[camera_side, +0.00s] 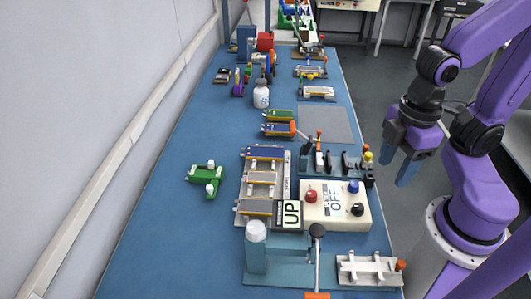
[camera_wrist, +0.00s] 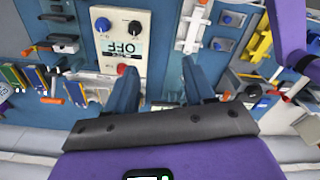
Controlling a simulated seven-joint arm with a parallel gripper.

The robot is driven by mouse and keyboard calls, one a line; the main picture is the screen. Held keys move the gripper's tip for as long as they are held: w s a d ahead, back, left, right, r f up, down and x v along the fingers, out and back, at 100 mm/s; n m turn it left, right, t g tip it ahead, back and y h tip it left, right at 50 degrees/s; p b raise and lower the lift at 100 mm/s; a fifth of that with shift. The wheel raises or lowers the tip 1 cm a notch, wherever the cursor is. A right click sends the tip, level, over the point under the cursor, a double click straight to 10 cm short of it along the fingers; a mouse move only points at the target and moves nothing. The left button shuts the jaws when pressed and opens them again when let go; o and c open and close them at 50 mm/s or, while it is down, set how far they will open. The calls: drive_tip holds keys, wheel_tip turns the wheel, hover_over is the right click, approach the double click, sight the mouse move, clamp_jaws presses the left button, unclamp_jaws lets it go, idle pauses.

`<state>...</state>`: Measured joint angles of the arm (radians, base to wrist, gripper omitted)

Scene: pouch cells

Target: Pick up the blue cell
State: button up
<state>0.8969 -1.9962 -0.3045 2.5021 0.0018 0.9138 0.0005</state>
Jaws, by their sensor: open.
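A blue cell (camera_side: 264,153) lies at the far end of a grey rack (camera_side: 287,172) in the side view. Another blue-topped cell (camera_side: 277,129) lies farther back, beside a green one (camera_side: 281,116). My gripper (camera_side: 398,163) is open and empty, raised near the bench's right edge, well right of the rack. Its two fingers also show apart in the wrist view (camera_wrist: 160,75). The rack is largely hidden behind the fingers there.
A green clamp (camera_side: 206,179) lies left of the rack. A grey mat (camera_side: 325,124) is bare.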

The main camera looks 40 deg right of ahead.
drive_tip(key=o, duration=0.8)
drive_tip(key=shift+c, duration=0.2)
